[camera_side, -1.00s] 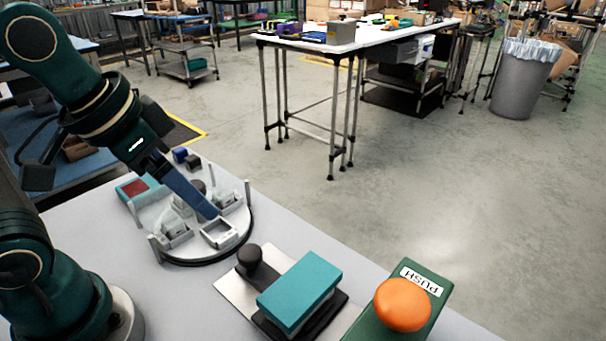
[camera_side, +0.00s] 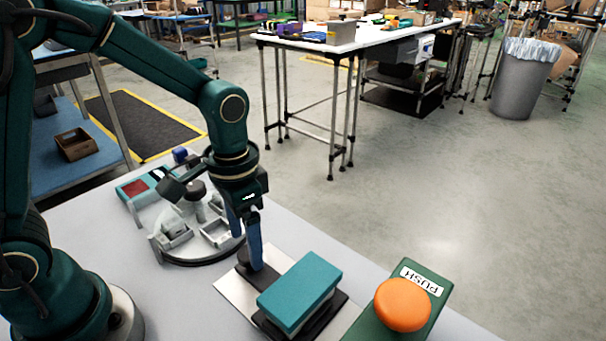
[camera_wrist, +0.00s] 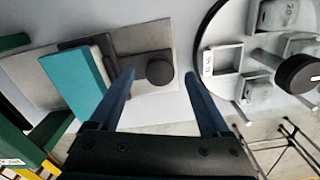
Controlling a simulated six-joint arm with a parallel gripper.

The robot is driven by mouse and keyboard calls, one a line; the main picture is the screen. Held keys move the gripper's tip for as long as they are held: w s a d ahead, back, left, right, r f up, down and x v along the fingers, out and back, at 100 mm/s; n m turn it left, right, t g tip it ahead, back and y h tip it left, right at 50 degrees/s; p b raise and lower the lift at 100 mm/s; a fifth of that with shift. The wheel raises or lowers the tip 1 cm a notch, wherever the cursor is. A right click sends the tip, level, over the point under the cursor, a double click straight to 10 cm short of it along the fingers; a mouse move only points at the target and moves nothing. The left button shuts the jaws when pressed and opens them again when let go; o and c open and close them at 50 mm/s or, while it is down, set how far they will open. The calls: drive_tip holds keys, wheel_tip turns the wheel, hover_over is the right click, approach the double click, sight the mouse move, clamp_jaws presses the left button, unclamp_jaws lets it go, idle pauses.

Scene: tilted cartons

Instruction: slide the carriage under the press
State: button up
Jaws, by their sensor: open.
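The carriage's round black knob (camera_wrist: 160,69) stands over a pale metal plate (camera_side: 233,289), beside the teal block of the press (camera_side: 300,284). In the wrist view the teal block (camera_wrist: 75,82) lies left of the knob, with a dark part between them. My gripper (camera_side: 257,267) points down at the knob, its blue fingers partly hiding it in the side view. In the wrist view my gripper (camera_wrist: 162,76) is open, with the knob between its spread fingertips. I see no contact between fingers and knob. The space beneath the teal block is mostly hidden.
A green box with an orange push button (camera_side: 403,304) stands right of the press. A round turntable (camera_side: 200,262) with several small holders and a dark knob lies behind and to the left. A teal box with a red top panel (camera_side: 135,188) sits beyond it. Bare tabletop lies in front.

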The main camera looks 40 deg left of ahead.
sight(313, 297)
drive_tip(key=shift+f, duration=0.9)
clamp_jaws()
drive_tip(key=d, duration=1.3)
drive_tip(key=shift+d, duration=0.35)
unclamp_jaws()
drive_tip(key=shift+a, duration=0.1)
drive_tip(key=shift+r, duration=0.1)
